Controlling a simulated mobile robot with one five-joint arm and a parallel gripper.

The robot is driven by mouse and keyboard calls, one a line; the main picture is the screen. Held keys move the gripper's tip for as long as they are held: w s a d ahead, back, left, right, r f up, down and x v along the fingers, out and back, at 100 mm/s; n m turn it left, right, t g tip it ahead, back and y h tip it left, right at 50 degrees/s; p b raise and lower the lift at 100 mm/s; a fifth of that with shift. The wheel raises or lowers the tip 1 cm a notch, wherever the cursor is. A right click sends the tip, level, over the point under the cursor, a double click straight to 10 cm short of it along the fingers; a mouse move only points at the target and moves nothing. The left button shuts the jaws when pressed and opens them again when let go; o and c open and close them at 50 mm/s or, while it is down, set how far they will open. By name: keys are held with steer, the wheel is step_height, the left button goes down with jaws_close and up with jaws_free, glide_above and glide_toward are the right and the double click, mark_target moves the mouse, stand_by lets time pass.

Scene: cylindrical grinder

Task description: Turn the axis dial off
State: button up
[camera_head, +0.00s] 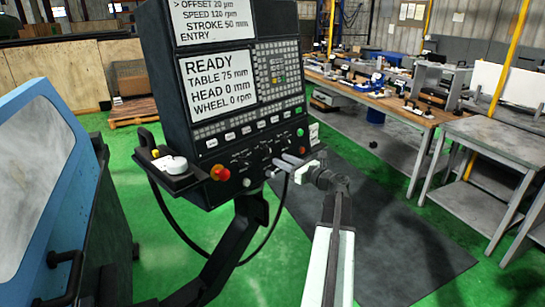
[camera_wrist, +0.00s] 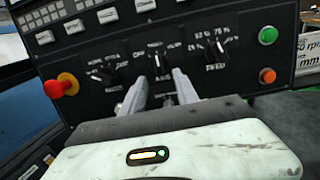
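The control panel (camera_head: 195,100) has a row of three black dials, seen best in the wrist view. The left dial (camera_wrist: 104,74) has a label too small to read. The middle dial (camera_wrist: 157,62) lies straight ahead of my gripper (camera_wrist: 160,77); its label is partly hidden and I cannot read it as the axis dial for sure. The right dial (camera_wrist: 215,47) is marked FEED. My gripper's two grey fingers are apart, one to each side below the middle dial, and I see no contact. In the head view my gripper (camera_head: 283,165) is close to the panel's lower face.
A red-and-yellow knob (camera_wrist: 61,86) is left of the dials. A green button (camera_wrist: 268,35) and an orange button (camera_wrist: 267,76) are to their right. The screen (camera_head: 218,82) reads READY. A workbench (camera_head: 400,108) stands behind.

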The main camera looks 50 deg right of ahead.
mark_target(271, 155)
steer(key=w, duration=0.5)
steer(key=shift+w, duration=0.25)
jaws_close()
steer(key=shift+n, duration=0.4)
steer(key=n+y, duration=0.1)
steer(key=n, duration=0.3)
steer(key=shift+d, duration=0.2)
steer(key=shift+d+r+n+g+y+p, duration=0.1)
steer(key=shift+n+g+y+p, duration=0.35)
steer(key=shift+n, duration=1.65)
